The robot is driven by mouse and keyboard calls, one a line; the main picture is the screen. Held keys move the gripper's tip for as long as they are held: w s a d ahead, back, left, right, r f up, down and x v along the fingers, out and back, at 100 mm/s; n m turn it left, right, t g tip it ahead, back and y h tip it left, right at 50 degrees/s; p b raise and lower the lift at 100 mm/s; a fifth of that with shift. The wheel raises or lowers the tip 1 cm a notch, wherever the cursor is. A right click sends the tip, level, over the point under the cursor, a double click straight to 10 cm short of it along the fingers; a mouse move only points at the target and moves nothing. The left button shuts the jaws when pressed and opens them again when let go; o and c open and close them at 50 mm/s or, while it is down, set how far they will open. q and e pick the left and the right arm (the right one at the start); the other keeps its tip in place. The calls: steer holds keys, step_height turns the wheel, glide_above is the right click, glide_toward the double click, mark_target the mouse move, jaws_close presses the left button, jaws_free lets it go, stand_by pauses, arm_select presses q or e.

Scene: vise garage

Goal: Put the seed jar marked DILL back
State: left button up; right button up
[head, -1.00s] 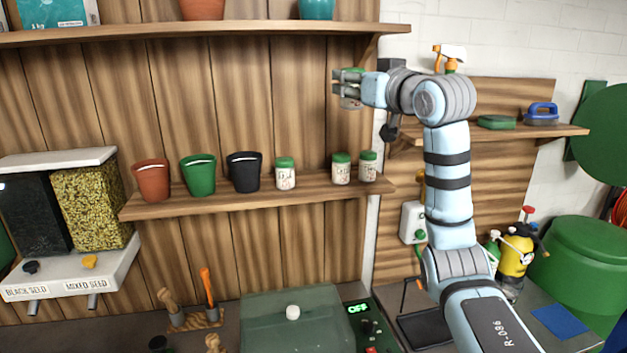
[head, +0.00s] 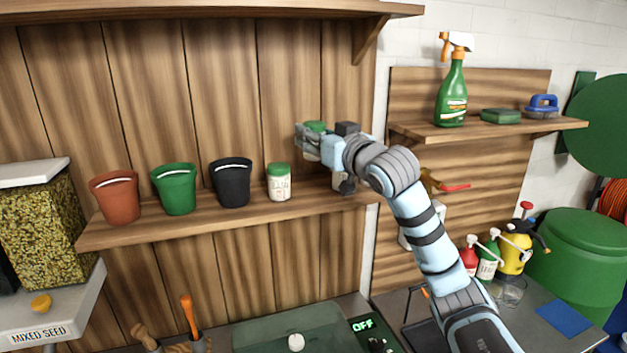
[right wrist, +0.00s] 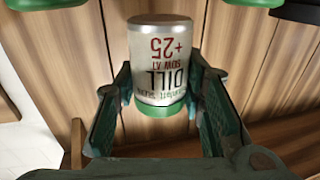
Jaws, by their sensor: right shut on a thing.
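The seed jar marked DILL (right wrist: 160,70) is a white jar with red print and a green lid. My right gripper (right wrist: 160,98) is shut on it, one finger on each side, near the lid end. In the right wrist view its label reads upside down. In the head view my right gripper (head: 308,142) holds the jar (head: 312,155) above the lower shelf (head: 225,216), over the gap between two other jars. A seed jar (head: 279,183) stands left of the gap. My left gripper is out of view.
Black (head: 232,184), green (head: 175,190) and terracotta (head: 115,198) pots stand along the shelf's left. An upper shelf (head: 220,14) runs overhead. A side shelf (head: 480,130) at right holds a spray bottle (head: 452,95).

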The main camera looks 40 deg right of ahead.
steer(key=f, duration=0.2)
steer(key=w+f, duration=0.1)
steer(key=f, duration=0.2)
steer(key=f+b, duration=0.1)
steer(key=f, duration=0.2)
steer(key=shift+w, duration=0.35)
steer(key=shift+f, duration=0.4)
steer(key=shift+s+r, duration=0.2)
steer(key=shift+s, duration=0.25)
steer(key=o, duration=0.8)
steer(key=shift+f, duration=0.15)
steer(key=shift+c, duration=0.2)
steer(key=shift+o, duration=0.8)
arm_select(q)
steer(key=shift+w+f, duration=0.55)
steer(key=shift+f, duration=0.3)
arm_select(e)
steer(key=shift+w, duration=0.25)
